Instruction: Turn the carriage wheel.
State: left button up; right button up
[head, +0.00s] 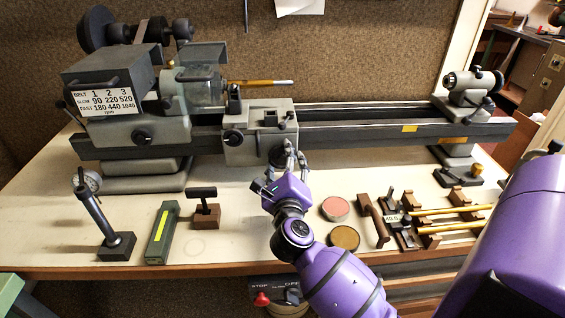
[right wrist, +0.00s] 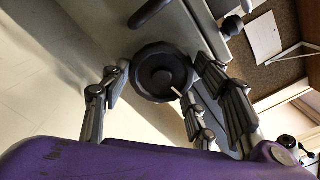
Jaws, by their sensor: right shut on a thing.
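The carriage wheel (head: 280,156) is a dark round handwheel low on the front of the grey lathe carriage (head: 260,128). In the right wrist view the wheel (right wrist: 160,72) faces me, with a small pale pin near its lower right rim. My right gripper (head: 292,156) is at the wheel, shut on it. In the right wrist view its fingers (right wrist: 155,92) stand on the left and right sides of the rim. In the head view the gripper partly hides the wheel. My left gripper is not in view.
The lathe bed (head: 365,130) runs right to the tailstock (head: 468,90).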

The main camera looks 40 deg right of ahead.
jog(key=m+p, duration=0.1)
jog(key=m, duration=0.2)
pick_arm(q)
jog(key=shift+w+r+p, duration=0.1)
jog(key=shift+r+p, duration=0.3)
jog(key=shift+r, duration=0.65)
pick_arm(e)
jog(key=shift+a+m, duration=0.2)
jog(key=shift+m, duration=1.6)
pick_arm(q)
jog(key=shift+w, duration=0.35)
pick_arm(e)
jog(key=o, duration=0.9)
jog(key=shift+a, duration=0.1)
jog(key=shift+o, duration=1.1)
jog(key=shift+w+a+f, duration=0.1)
jog(key=shift+w, duration=0.15)
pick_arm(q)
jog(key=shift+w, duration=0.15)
pick_arm(e)
jog(key=shift+s, duration=0.15)
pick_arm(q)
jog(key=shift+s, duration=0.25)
